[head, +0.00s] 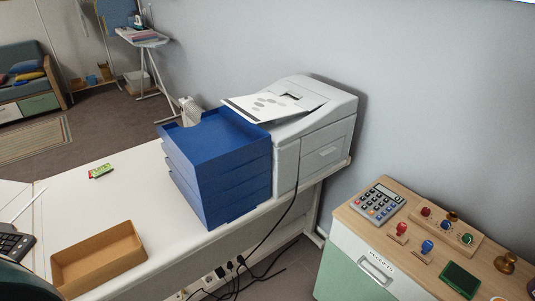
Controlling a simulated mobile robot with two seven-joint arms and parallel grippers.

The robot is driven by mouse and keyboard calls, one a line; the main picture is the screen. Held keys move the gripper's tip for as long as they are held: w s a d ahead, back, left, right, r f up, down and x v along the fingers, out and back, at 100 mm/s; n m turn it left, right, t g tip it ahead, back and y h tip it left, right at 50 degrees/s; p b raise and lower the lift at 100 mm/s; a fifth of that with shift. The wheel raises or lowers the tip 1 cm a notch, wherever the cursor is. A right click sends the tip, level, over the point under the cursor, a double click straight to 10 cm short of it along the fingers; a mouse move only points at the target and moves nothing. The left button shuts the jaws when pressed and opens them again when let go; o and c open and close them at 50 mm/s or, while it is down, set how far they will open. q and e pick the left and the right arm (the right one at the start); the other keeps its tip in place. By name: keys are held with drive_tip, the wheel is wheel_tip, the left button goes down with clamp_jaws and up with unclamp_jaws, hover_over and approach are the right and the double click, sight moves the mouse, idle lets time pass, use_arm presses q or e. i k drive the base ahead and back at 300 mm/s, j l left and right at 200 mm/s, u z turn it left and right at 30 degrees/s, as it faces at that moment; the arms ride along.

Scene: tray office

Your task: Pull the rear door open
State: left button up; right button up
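A light grey printer (284,150) stands at the far right end of the white desk, near the wall. A flat panel with a small recessed grip (327,153) is on its right-hand face and looks closed, flush with the body. I cannot tell for sure that this panel is the rear door. A printed sheet (268,104) lies on top of the printer. Neither of my grippers is in view.
Blue stacked trays (220,165) stand against the printer's left side. A black cable (283,215) hangs down below the printer. A wooden-topped cabinet (355,212) with a calculator (377,203) and stamps stands to the right, with a gap between it and the desk.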

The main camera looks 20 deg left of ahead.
sight(312, 162)
drive_tip(key=u, duration=0.15)
drive_tip(key=i+l+u, duration=0.15)
drive_tip(key=i+u, duration=0.3)
drive_tip(key=i, duration=0.6)
